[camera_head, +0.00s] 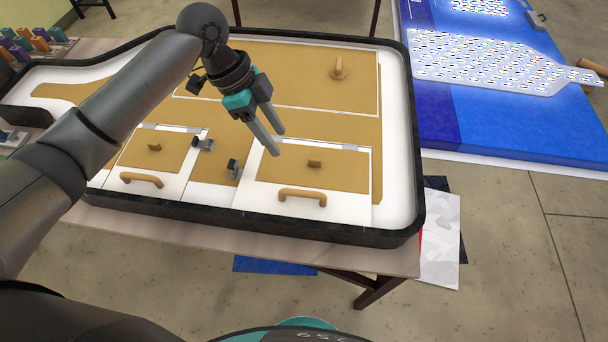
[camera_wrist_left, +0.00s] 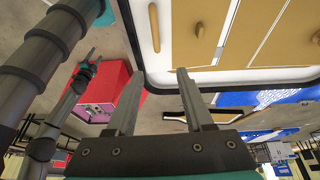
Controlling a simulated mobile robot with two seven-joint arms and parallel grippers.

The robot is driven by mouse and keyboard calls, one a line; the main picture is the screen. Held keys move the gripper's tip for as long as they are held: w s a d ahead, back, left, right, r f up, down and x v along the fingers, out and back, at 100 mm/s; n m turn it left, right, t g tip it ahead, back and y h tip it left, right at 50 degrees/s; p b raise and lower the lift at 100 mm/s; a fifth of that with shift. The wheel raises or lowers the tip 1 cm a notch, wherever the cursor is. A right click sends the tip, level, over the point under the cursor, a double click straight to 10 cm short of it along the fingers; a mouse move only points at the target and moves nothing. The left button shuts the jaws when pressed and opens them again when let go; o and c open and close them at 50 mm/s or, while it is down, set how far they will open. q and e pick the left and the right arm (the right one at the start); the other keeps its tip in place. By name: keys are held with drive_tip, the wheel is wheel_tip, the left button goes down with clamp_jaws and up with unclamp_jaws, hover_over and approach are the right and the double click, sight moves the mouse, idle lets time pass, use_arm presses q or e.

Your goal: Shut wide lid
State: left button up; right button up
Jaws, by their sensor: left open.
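The wide lid (camera_head: 330,205) is the wider of two front panels, at the front right of the black-rimmed lightbox (camera_head: 250,214). It looks flat, with a wooden bar handle (camera_head: 302,196) near its front edge and a small wooden knob (camera_head: 314,163) behind. A bar handle (camera_wrist_left: 154,27) and a knob (camera_wrist_left: 200,25) show in the left wrist view; I cannot tell whose they are. My left gripper (camera_head: 275,142) is open and empty, its fingers pointing down over the wide lid's back left corner. It also shows in the left wrist view (camera_wrist_left: 155,100).
The narrower left lid (camera_head: 120,172) has its own handle (camera_head: 140,181). Two small grey latches (camera_head: 203,144) (camera_head: 234,168) stand between the lids. A large back panel (camera_head: 300,85) has a wooden knob (camera_head: 338,67). A blue board (camera_head: 500,125) lies at right.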

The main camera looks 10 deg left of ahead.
use_arm(q)
drive_tip(key=b+x, duration=0.1)
drive_tip(key=x, duration=1.4)
drive_tip(key=shift+a, duration=0.1)
clamp_jaws()
idle(0.8)
drive_tip(key=c, duration=0.8)
unclamp_jaws()
drive_tip(key=o, duration=0.8)
